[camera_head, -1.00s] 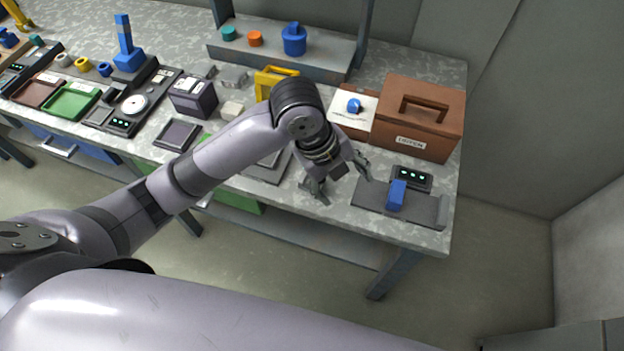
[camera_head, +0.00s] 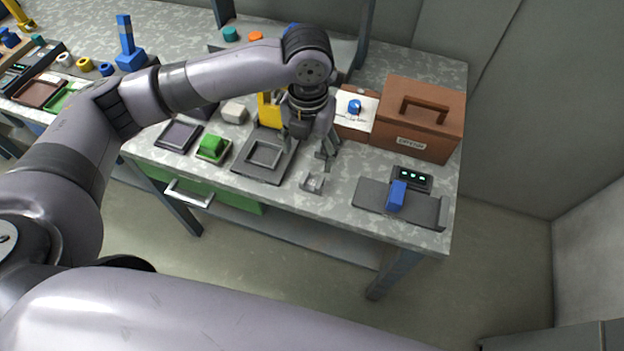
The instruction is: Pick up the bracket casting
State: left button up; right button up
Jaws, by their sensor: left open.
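A small grey metal piece (camera_head: 312,182), which looks like the bracket casting, lies on the speckled workbench (camera_head: 290,205) near its front edge. It sits between a square grey fixture and the scale-like pad on the right. My left gripper (camera_head: 308,150) points down above the bench, behind and slightly left of this piece. Its fingers are apart, nothing shows between them, and it appears clear of the piece. My right gripper is not in view.
The square grey fixture (camera_head: 265,156), a green block (camera_head: 212,146) and a dark tray (camera_head: 179,136) stand left. A yellow object (camera_head: 270,110) is behind the gripper. Right are a brown box (camera_head: 418,118) and a blue block (camera_head: 397,194) on a grey pad (camera_head: 368,193).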

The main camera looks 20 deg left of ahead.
pick_arm(q)
send_over(312, 183)
jog(key=f, duration=0.5)
jog(key=shift+s+a+f, duration=0.1)
jog(key=shift+s+a, duration=0.15)
jog(key=shift+s, duration=0.05)
jog(key=shift+w+d+f+p, duration=0.1)
jog(key=shift+w+f+p, duration=0.2)
jog(key=shift+f, duration=1.05)
jog(key=shift+w+d+f+p, duration=0.1)
jog(key=shift+f+p, duration=0.25)
jog(key=shift+f, duration=1)
jog(key=shift+s, duration=0.1)
jog(key=shift+c, duration=0.2)
jog(key=c, duration=1.2)
jog(key=shift+r, duration=0.15)
jog(key=shift+c, duration=0.2)
